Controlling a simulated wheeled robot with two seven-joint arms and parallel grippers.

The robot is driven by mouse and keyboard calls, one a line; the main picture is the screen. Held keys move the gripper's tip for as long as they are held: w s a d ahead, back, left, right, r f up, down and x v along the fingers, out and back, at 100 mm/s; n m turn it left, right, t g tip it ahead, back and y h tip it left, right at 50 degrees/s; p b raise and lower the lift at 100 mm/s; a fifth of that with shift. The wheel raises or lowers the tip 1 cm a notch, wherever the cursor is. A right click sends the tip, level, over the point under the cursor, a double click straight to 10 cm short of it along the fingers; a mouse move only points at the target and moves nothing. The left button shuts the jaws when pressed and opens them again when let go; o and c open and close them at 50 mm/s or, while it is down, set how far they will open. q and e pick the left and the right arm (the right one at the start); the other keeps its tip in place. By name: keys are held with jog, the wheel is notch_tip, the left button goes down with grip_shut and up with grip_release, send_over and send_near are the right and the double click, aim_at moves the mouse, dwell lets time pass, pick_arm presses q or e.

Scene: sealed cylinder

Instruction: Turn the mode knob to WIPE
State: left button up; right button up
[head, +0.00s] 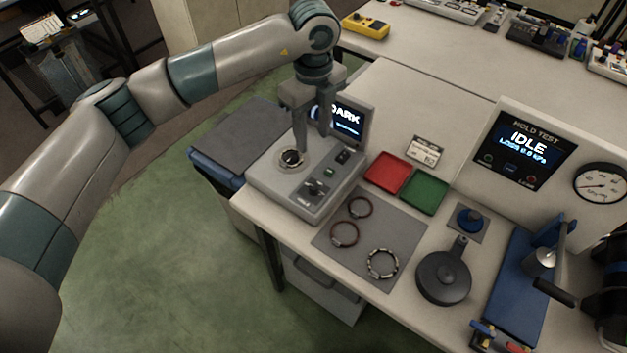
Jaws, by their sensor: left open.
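The word the knob points to is too small to read. My right gripper is not in view.
Red (388,173) and green (425,192) trays lie right of the console. A grey mat (368,252) holds three rings. Farther right are a dark round lidded part (443,278), a blue clamp fixture (519,290) and a "HOLD TEST" panel (525,150) reading IDLE.

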pick_arm(q)
jog(key=shift+f, duration=0.15)
jog(key=p, duration=0.7)
send_near(313, 186)
notch_tip(313, 186, down, 7)
jog(key=shift+f, duration=0.65)
jog(key=c, duration=1.1)
